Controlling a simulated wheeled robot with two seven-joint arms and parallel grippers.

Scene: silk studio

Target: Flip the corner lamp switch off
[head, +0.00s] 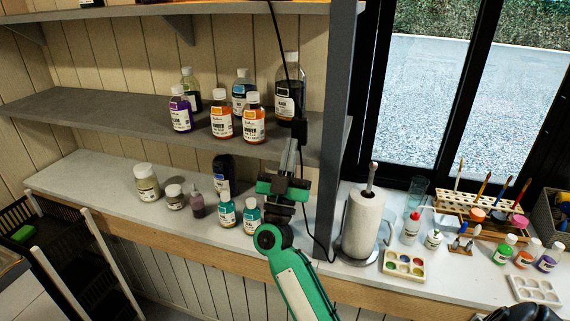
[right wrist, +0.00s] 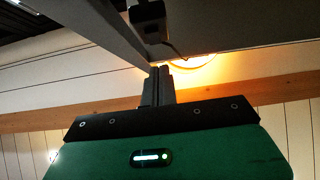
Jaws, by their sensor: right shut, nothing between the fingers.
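A black cord (head: 276,35) hangs down in front of the shelves, with a small black switch box (head: 299,129) on it beside the grey shelf post. In the right wrist view the switch box (right wrist: 148,20) is just beyond the fingertips. My right gripper (head: 292,143) points up at the box, its fingers shut and empty. In the right wrist view the fingertips (right wrist: 160,70) are close below the box; I cannot tell whether they touch it. A warm lit lamp (right wrist: 195,62) glows behind them. The switch's rocker position is not visible.
Paint bottles (head: 222,121) stand on the middle shelf (head: 70,107), and more on the lower counter (head: 85,180). The grey post (head: 335,120) is close to the right of my gripper. A paper towel roll (head: 362,222) stands right of it, with painting supplies beyond.

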